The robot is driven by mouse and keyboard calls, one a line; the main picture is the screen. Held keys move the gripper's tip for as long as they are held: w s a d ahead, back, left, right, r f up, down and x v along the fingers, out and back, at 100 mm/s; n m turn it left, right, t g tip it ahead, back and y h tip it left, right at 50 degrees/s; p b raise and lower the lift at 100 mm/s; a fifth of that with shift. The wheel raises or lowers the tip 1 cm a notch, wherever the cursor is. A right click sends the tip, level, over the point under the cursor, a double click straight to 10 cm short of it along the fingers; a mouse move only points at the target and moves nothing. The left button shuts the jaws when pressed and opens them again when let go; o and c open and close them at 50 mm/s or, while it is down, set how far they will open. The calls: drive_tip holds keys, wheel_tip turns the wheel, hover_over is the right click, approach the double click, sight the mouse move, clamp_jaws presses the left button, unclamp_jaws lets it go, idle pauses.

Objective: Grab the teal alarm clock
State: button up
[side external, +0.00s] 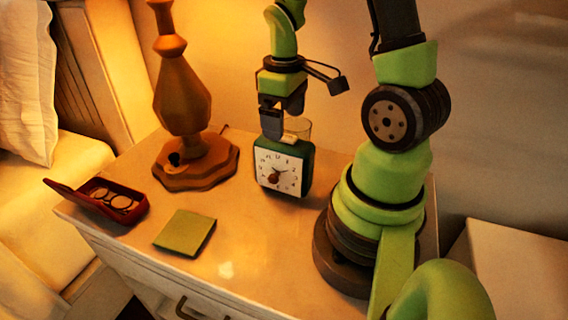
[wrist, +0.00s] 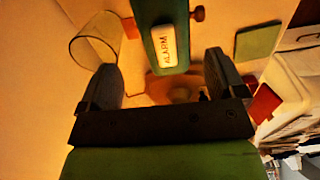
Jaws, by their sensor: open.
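The teal alarm clock (side external: 305,170) stands upright on the nightstand, its white face toward the side camera. In the wrist view the clock (wrist: 150,14) is seen from above, with a pale ALARM button on its top. My gripper (side external: 272,125) is directly over the clock, pointing down, with its fingertips close to the clock's top. In the wrist view my gripper (wrist: 160,72) has its fingers spread apart, with the clock in line with the gap between them. I cannot tell whether a finger touches the clock.
A clear glass (side external: 298,125) stands close behind the clock; the wrist view shows it beside one finger (wrist: 97,40). A wooden lamp (side external: 183,95) stands left. A green notepad (side external: 184,231) and an open red case (side external: 120,205) lie toward the front left. The nightstand's front middle (side external: 250,240) is clear.

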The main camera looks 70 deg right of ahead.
sight(284, 149)
drive_tip(key=shift+s+a+f, duration=0.1)
drive_tip(key=shift+a+f, duration=0.1)
drive_tip(key=shift+f, duration=1.65)
drive_tip(key=shift+a+f, duration=0.15)
drive_tip(key=shift+f, duration=1.65)
drive_tip(key=c, duration=1.2)
drive_tip(key=shift+c, duration=0.3)
drive_tip(key=shift+r, duration=0.15)
